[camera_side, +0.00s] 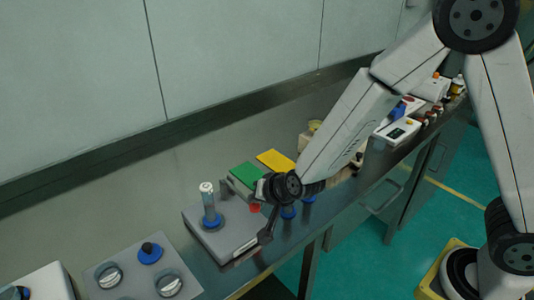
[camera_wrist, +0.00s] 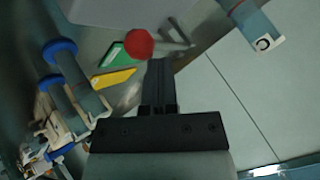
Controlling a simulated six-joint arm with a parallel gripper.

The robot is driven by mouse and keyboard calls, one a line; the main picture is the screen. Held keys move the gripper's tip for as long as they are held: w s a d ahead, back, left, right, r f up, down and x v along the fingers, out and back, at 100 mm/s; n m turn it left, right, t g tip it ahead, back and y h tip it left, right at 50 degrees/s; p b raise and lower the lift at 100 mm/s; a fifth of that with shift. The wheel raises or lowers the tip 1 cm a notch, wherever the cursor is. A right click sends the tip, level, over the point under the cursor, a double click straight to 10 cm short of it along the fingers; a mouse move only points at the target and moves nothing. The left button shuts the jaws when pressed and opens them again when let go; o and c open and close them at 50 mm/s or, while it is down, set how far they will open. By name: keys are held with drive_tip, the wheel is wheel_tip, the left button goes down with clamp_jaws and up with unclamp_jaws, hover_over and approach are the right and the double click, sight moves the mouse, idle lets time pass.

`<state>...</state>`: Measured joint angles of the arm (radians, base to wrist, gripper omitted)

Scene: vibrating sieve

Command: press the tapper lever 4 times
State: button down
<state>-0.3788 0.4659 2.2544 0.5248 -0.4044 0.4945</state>
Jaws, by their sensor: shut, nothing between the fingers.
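A red round knob (camera_side: 255,208), which looks like the end of the tapper lever, shows just left of my gripper in the side view. The lever's arm is mostly hidden there. The red knob (camera_wrist: 139,43) also shows in the wrist view, just beyond and left of my fingertips. My gripper (camera_side: 266,238) points down, shut and empty, at the front edge of a grey box-shaped base (camera_side: 228,240). Its dark fingers show in the wrist view (camera_wrist: 159,64). I cannot tell whether the fingers touch the knob or the lever.
An upright clear tube with a blue collar (camera_side: 211,217) stands on the base. A green pad (camera_side: 246,175) and a yellow pad (camera_side: 276,160) lie behind my gripper. A panel with knobs (camera_side: 140,278) is at front left. Bare bench (camera_side: 110,210) lies behind it.

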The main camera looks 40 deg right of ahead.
drive_tip(key=shift+r, duration=0.6)
drive_tip(key=shift+r, duration=2.5)
drive_tip(key=shift+r, duration=0.2)
idle(1.0)
drive_tip(key=shift+r, duration=1.7)
drive_tip(key=shift+f, duration=0.35)
drive_tip(key=shift+f, duration=4.05)
